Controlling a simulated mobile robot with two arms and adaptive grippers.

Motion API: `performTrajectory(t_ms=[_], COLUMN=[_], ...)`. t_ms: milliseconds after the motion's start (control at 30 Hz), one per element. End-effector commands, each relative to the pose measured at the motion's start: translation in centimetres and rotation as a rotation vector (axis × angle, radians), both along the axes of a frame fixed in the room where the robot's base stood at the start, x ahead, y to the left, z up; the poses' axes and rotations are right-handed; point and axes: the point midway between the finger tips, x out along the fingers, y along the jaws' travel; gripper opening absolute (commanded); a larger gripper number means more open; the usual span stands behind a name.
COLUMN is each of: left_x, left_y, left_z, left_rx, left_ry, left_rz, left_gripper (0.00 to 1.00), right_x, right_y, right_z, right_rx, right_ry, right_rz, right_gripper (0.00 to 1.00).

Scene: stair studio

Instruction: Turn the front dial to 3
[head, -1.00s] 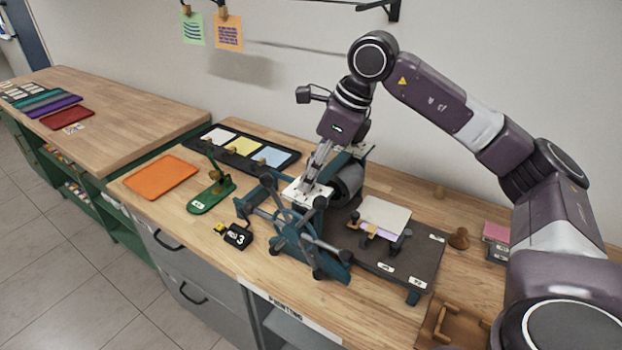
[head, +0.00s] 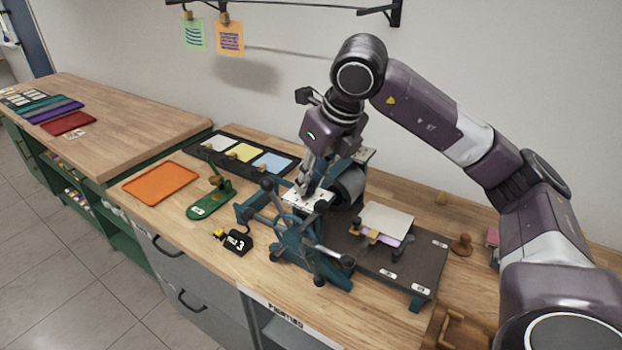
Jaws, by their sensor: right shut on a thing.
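The teal press (head: 290,235) stands on the wooden bench, with a spoked handwheel on its front. A white scale plate (head: 318,204) with dark marks sits on top of its near side. My right gripper (head: 306,190) reaches down from above onto this plate and is shut on the front dial there. The fingers hide the dial, and its marks are too small to read. A second white plate (head: 364,154) shows at the far side of the press, behind my wrist. A small black block (head: 237,243) with a white 3 lies left of the press. My left gripper is out of view.
Left of the press are an orange tray (head: 160,183), a green stand (head: 212,203) and a black tray (head: 203,137) with coloured pads. The dark press bed (head: 415,262) extends right, with a wooden stamp (head: 461,244) beyond it. Handwheel spokes project close to the gripper.

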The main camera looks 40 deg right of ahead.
Motion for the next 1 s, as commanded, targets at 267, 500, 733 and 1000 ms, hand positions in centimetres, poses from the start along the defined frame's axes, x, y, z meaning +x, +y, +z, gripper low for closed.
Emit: performTrajectory(t_ms=[267, 500, 733, 1000], left_x=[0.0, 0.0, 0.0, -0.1], left_y=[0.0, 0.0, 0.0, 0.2], left_z=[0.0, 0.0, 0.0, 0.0], left_rx=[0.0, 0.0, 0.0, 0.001], left_ry=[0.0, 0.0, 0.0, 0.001], left_rz=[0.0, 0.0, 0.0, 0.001], left_gripper=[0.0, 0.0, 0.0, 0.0], right_x=[0.1, 0.1, 0.1, -0.4], right_y=[0.0, 0.0, 0.0, -0.1], right_z=[0.3, 0.2, 0.1, 1.4], right_rx=[0.001, 0.001, 0.0, 0.001], right_ry=[-0.008, -0.007, -0.003, -0.007], right_rz=[-0.009, -0.008, -0.007, -0.005], right_gripper=[0.0, 0.32, 0.38, 0.38])
